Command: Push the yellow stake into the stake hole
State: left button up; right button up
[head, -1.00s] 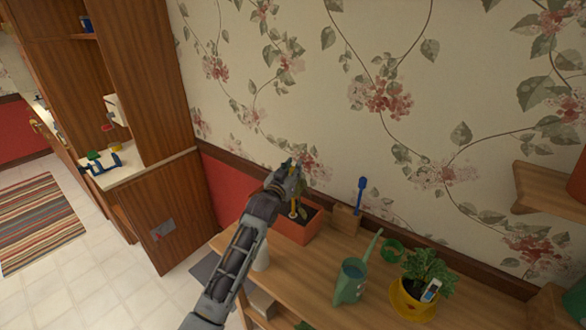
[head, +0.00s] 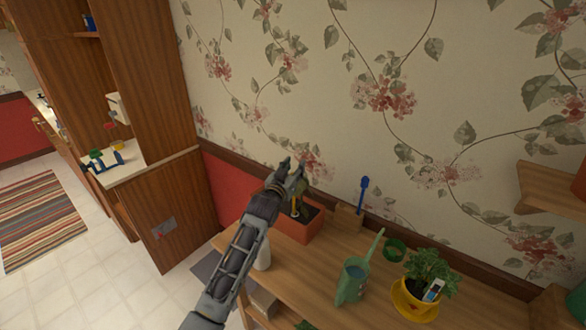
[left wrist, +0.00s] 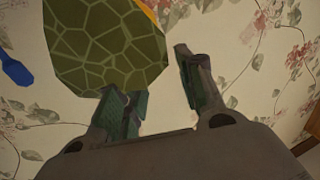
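The yellow stake (head: 294,208) stands in the soil of the orange planter box (head: 298,233) on the wooden table, partly hidden by my left gripper. The stake hole cannot be made out. My left gripper (head: 293,166) is just above the planter, near the wall, with its fingers spread. In the left wrist view the gripper (left wrist: 160,105) is open with nothing between its fingertips. A green, shell-patterned piece (left wrist: 105,45) with a yellow edge shows beside and beyond its left finger; it may be the stake's head. My right gripper is not in view.
A wooden block (head: 347,219) with a blue tool (head: 362,193) stands right of the planter. A green watering can (head: 352,282), a green ring-shaped item (head: 395,249) and a yellow pot (head: 412,304) with a plant are farther right. The wallpapered wall is close behind.

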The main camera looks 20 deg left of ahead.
pick_arm(q)
jog(key=shift+s+d+f, duration=0.25)
jog(key=shift+d+f, duration=0.15)
jog(key=shift+f, duration=0.3)
jog(key=shift+s, duration=0.4)
jog(key=s+a+r, duration=0.1)
jog(key=s, duration=0.9)
jog(key=shift+s+a+r, duration=0.15)
jog(key=shift+s+a, duration=0.2)
dwell(0.6)
